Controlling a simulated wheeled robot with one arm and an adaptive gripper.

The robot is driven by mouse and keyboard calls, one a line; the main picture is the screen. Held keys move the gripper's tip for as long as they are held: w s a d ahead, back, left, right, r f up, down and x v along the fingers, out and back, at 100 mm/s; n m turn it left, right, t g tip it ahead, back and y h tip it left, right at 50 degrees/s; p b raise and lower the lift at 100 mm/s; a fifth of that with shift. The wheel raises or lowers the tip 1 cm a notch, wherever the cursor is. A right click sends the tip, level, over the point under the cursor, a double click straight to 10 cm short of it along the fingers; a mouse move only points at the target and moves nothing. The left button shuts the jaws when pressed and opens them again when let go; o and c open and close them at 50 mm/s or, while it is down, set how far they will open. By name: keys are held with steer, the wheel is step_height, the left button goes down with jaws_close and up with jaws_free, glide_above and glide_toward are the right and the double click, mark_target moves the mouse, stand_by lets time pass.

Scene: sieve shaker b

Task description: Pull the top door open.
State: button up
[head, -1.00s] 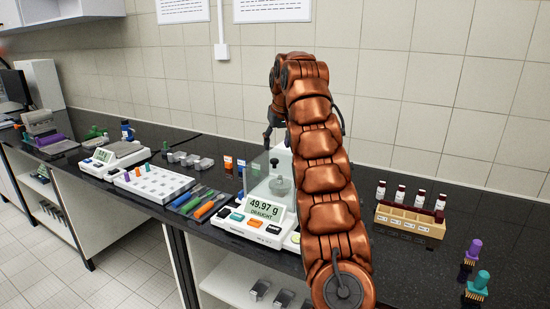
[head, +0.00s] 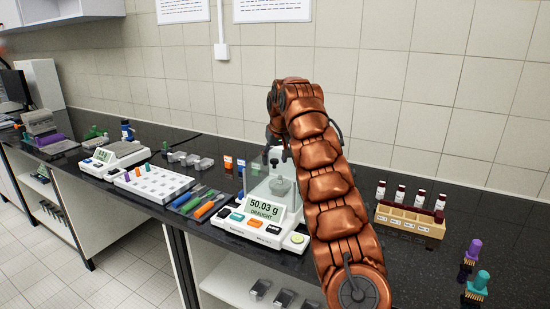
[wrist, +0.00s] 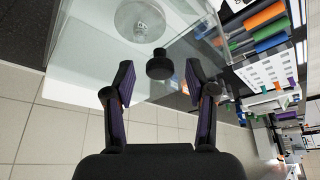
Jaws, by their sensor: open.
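The balance (head: 262,228) stands on the black bench with a clear glass draught shield (head: 258,190) around its pan. Its display (head: 264,209) reads 50.03 g with the word DRAUGHT. In the wrist view the glass top door (wrist: 100,55) carries a round black knob (wrist: 159,66). A metal weight (wrist: 139,20) shows through the glass below. My gripper (wrist: 160,73) is open, with one finger on each side of the knob and gaps visible on both sides. Whether the fingertips are level with the knob is unclear. In the head view my gripper (head: 275,145) is just above the shield, partly hidden by my arm.
A wooden rack with capped vials (head: 410,221) stands right of my arm. Purple (head: 473,251) and teal (head: 478,283) capped pieces stand further right. Coloured-handled tools (head: 203,204) and a white tray (head: 153,184) lie left of the balance. The tiled wall is behind.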

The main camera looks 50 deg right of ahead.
steer(key=shift+c, duration=0.3)
jaws_close()
stand_by(0.3)
